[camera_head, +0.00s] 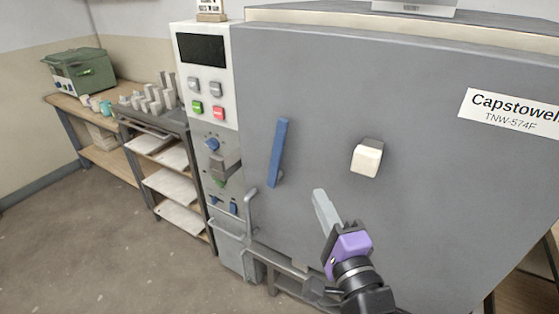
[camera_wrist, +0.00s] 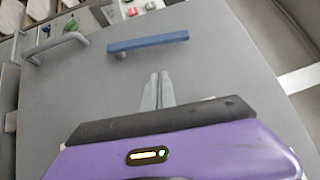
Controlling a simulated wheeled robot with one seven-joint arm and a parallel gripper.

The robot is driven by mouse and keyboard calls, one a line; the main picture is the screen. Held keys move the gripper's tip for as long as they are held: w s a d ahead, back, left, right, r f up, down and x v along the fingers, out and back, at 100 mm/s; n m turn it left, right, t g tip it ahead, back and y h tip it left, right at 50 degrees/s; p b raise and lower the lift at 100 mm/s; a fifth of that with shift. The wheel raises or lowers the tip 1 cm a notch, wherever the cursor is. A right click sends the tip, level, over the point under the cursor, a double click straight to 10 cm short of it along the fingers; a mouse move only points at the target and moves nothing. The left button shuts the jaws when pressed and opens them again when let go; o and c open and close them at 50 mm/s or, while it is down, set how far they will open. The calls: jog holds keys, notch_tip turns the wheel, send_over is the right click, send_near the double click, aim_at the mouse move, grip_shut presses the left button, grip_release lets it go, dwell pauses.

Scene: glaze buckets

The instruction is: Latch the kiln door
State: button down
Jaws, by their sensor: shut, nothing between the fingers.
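The grey kiln door (camera_head: 420,120) fills the right half of the head view and looks flush with the kiln front. A blue bar handle (camera_head: 278,152) stands nearly upright near the door's left side; it also shows in the wrist view (camera_wrist: 148,42), lying across the picture ahead of my fingers. A grey bent handle (camera_head: 250,212) sits at the door's lower left edge and shows in the wrist view too (camera_wrist: 62,46). My gripper (camera_head: 319,193) is shut and empty, in front of the door, below and right of the blue handle and apart from it. Which part is the latch is not certain.
A cream block knob (camera_head: 366,158) sticks out of the door right of the blue handle. A white control panel (camera_head: 205,75) with buttons and a blue knob stands left of the door. A shelf rack (camera_head: 165,150) and a bench (camera_head: 75,105) stand farther left, with open floor before them.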

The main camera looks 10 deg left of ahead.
jog(key=shift+f+m, duration=0.1)
jog(key=shift+m, duration=0.3)
jog(key=p, duration=0.1)
send_near(277, 156)
jog(key=w+d+r, duration=0.2)
jog(key=w+d, duration=0.1)
jog(key=w, duration=0.1)
jog(key=shift+w+a+r+p, duration=0.1)
jog(key=shift+w+a+p, duration=0.4)
jog(key=shift+a, duration=0.45)
jog(key=shift+w+a+r+p, duration=0.1)
jog(key=shift+w+a+p, duration=0.4)
jog(key=shift+a, duration=0.45)
jog(key=shift+w, duration=0.2)
